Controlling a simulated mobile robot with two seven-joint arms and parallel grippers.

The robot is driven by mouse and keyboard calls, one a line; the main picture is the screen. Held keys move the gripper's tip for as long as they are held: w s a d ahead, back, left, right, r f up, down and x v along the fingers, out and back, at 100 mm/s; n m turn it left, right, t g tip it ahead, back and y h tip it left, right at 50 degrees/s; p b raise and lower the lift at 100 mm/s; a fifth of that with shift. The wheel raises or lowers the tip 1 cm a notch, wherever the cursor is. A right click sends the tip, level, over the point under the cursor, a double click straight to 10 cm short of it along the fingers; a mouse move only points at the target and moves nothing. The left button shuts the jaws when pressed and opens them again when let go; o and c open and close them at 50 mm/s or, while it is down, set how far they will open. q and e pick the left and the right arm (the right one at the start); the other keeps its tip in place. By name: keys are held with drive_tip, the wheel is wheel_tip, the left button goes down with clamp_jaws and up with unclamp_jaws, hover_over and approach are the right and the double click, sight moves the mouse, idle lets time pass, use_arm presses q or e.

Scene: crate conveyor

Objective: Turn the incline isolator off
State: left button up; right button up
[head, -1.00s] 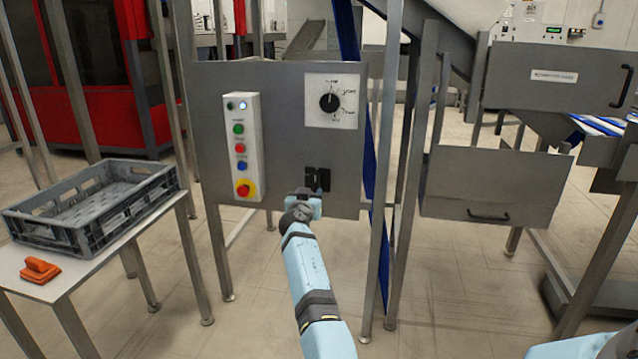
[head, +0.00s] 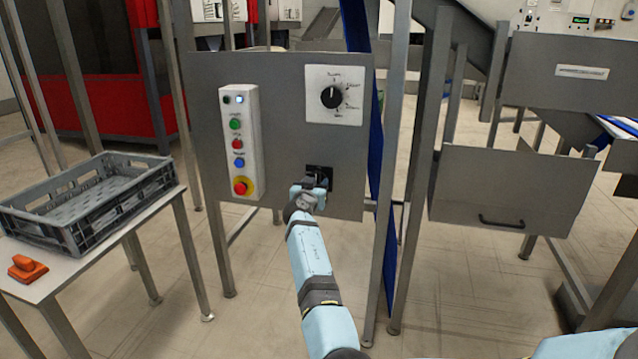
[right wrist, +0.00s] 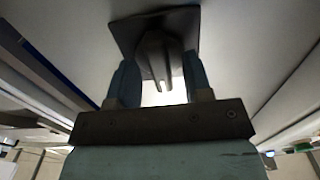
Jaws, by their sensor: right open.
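The black isolator switch (head: 320,174) is a square plate with a protruding handle, low on the right of the grey control panel (head: 280,90). My right gripper (head: 309,188) is at this switch and partly covers it. In the right wrist view the switch handle (right wrist: 158,48) stands between the two open fingers of my right gripper (right wrist: 160,78). I cannot tell whether either finger touches it. A rotary dial (head: 331,97) on a white plate sits above it, its pointer upward. My left gripper is not in view.
A white button box (head: 240,140) with several buttons and a red stop knob is left of the switch. A grey crate (head: 85,243) and an orange object (head: 27,268) are on a table at left. Steel posts (head: 393,200) stand close on the right.

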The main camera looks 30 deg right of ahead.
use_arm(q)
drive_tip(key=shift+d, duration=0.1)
use_arm(e)
drive_tip(key=shift+w, duration=0.1)
clamp_jaws()
